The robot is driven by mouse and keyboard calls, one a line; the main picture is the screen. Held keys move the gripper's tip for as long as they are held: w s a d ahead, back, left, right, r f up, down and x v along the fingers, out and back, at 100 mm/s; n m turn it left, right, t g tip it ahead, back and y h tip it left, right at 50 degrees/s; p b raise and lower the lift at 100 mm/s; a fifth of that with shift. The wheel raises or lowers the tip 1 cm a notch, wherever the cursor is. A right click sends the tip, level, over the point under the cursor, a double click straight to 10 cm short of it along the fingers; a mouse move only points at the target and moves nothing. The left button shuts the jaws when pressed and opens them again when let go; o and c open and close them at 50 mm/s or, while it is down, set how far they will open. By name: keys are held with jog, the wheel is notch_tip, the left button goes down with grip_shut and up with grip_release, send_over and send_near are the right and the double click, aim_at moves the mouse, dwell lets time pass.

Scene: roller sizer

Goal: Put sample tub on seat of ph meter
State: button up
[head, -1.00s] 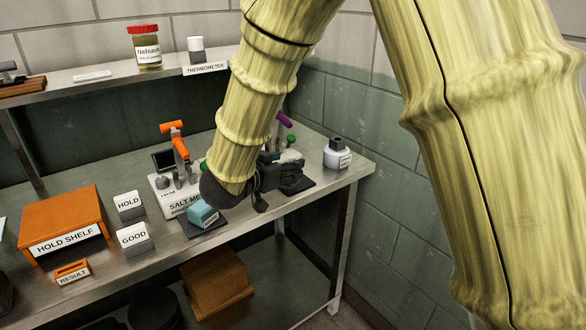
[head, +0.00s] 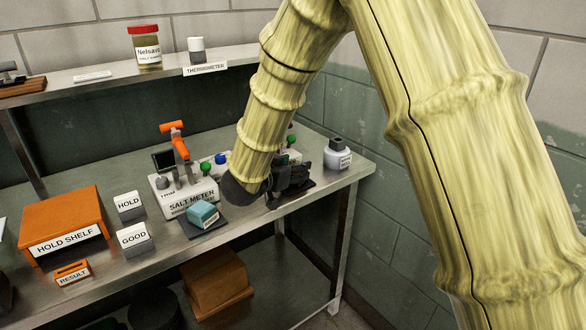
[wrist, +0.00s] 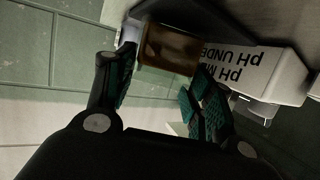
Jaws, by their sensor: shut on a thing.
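In the wrist view my gripper (wrist: 167,64) is shut on the sample tub (wrist: 168,46), a brown-filled tub between the fingertips. The pH meter (wrist: 250,68) is close by on the right, its white label face upside down. A dark flat plate (wrist: 190,12) lies at the tub's far end; I cannot tell whether they touch. In the head view my gripper (head: 290,181) is low in front of the pH meter (head: 293,156), which is mostly hidden behind my arm. The tub is not clearly visible there.
Left of my gripper stands the salt meter (head: 188,197) with an orange lever and a teal block (head: 203,215) in front. A white bottle (head: 337,155) stands right, near the bench end. HOLD (head: 129,206) and GOOD (head: 134,239) blocks stand left.

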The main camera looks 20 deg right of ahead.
jog(key=shift+f, duration=0.1)
jog(key=o, duration=1.2)
jog(key=shift+a+r, duration=0.1)
jog(key=shift+r, duration=0.1)
jog(key=v, duration=1.2)
